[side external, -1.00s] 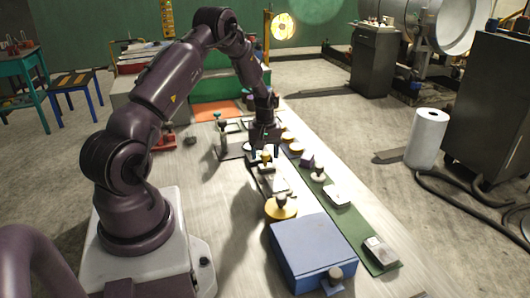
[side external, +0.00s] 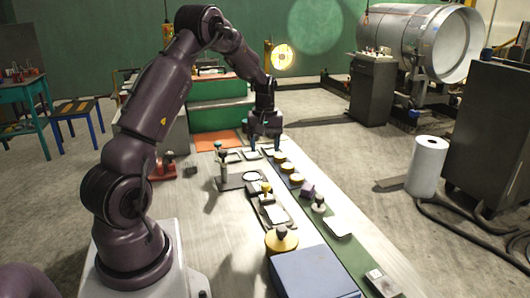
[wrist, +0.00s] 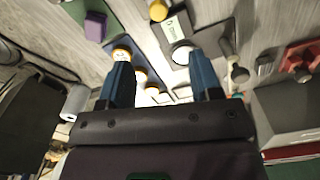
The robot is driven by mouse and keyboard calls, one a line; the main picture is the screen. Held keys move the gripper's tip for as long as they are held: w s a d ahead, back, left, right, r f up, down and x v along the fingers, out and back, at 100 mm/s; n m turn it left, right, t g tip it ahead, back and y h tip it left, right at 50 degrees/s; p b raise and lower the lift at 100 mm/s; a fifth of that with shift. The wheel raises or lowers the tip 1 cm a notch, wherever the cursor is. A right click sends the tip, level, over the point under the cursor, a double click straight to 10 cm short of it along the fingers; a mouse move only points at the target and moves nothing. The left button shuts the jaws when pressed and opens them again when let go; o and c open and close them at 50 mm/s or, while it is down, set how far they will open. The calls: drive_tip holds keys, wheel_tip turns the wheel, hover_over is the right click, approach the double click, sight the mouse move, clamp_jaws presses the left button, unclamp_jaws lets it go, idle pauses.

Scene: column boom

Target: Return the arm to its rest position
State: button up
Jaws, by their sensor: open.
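My gripper (side external: 265,146) hangs fingers down over the far part of the long worktable, with its two blue fingers spread and nothing between them. In the wrist view the gripper (wrist: 163,82) also shows open and empty. The yellow-knobbed piece (side external: 266,188) stands on a dark plate nearer the camera, apart from the fingers. My arm is bent in a high arch, its elbow well above the table.
A blue box (side external: 308,275) and a yellow disc with a knob (side external: 281,241) sit at the near end. Yellow round pieces (side external: 280,158) and a purple block (side external: 307,190) line the right side. A white roll (side external: 427,165) stands on the floor.

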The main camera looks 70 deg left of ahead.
idle(0.4)
drive_tip(key=s+d+r+m+t, duration=0.2)
drive_tip(key=s+d+r+m, duration=0.2)
drive_tip(key=d, duration=0.6)
drive_tip(key=s+d+r+m+t, duration=0.1)
drive_tip(key=s+d+r+m, duration=0.4)
drive_tip(key=d, duration=0.6)
drive_tip(key=s+d+r+m+t, duration=0.2)
drive_tip(key=s+d+r+m, duration=0.3)
drive_tip(key=d+r, duration=0.3)
drive_tip(key=shift+d+r+m+t, duration=0.3)
drive_tip(key=shift+d+m, duration=0.2)
drive_tip(key=shift+d, duration=1.15)
